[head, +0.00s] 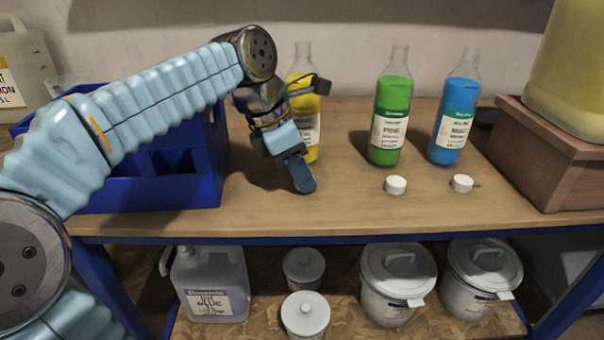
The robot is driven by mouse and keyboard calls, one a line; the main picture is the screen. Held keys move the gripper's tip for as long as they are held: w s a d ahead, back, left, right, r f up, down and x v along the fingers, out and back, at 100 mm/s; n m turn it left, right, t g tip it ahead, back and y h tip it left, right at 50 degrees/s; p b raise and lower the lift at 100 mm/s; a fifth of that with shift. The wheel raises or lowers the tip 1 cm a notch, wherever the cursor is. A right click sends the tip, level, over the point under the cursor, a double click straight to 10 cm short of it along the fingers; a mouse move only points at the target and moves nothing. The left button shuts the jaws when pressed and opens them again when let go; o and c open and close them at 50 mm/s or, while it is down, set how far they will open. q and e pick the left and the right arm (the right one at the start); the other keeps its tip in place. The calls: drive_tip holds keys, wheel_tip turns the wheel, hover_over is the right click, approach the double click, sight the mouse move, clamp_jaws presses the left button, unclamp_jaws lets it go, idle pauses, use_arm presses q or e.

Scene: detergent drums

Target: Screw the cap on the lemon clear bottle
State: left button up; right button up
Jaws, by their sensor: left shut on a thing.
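The clear bottle with yellow liquid (309,112), which I take as the lemon one, stands upright towards the back of the table. Its neck is bare, with no cap on it, and my left wrist covers part of its left side. My left gripper (303,180) points down over the table in front of this bottle, apart from its neck. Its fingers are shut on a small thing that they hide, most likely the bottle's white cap. My right gripper is not in view.
Green (390,115) and blue (456,116) bottles stand uncapped to the right, with white caps (395,185) (462,184) before them. A blue divided crate (130,195) is at the left. A wooden box (556,165) bears a yellowish container (575,75). Tubs stand on the lower shelf.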

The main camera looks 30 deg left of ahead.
use_arm(q)
wheel_tip(320, 180, up, 4)
drive_tip(key=shift+f+p, duration=0.25)
drive_tip(key=shift+p, duration=0.3)
drive_tip(key=s+d+r+p, duration=0.1)
drive_tip(key=s+d+r, duration=0.8)
drive_tip(key=s, duration=0.1)
drive_tip(key=shift+s+d+r+p, duration=0.15)
drive_tip(key=shift+d+p, duration=0.15)
